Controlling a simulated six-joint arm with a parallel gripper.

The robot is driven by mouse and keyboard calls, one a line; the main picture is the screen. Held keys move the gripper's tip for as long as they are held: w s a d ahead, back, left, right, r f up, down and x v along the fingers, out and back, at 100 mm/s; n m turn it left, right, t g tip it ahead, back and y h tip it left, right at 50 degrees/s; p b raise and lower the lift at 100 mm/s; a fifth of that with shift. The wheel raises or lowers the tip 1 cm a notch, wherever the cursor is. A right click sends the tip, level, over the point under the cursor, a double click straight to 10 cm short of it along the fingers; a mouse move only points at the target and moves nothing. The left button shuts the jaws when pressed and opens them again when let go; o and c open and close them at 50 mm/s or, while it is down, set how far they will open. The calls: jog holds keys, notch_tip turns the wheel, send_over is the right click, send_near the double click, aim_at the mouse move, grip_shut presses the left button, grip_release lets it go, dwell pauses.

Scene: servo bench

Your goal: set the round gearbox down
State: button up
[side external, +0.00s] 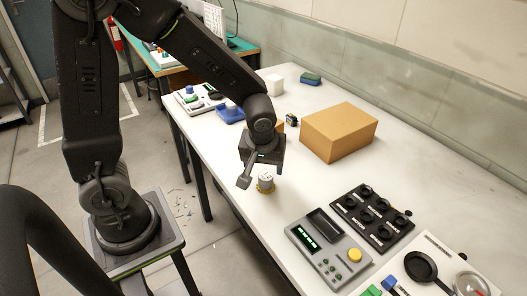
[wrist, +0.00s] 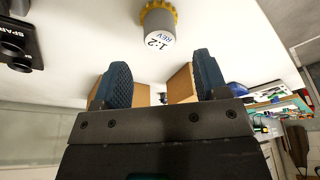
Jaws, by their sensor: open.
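The round gearbox (side external: 266,183) is a small grey cylinder with a yellow toothed rim at its base. It stands upright on the white table (side external: 232,180). The gearbox looks apart from both fingers.
A cardboard box (side external: 340,132) stands behind my gripper. The table in front of the box is clear.

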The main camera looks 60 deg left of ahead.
jog(key=s+d+r+m+t+h, duration=0.1)
jog(key=s+r+m+t+h, duration=0.1)
jog(key=s+r+m, duration=0.7)
jog(key=s+r+t, duration=0.1)
jog(key=s+r, duration=0.2)
jog(key=r, duration=0.4)
jog(key=shift+s+d, duration=0.25)
jog(key=shift+d, duration=0.05)
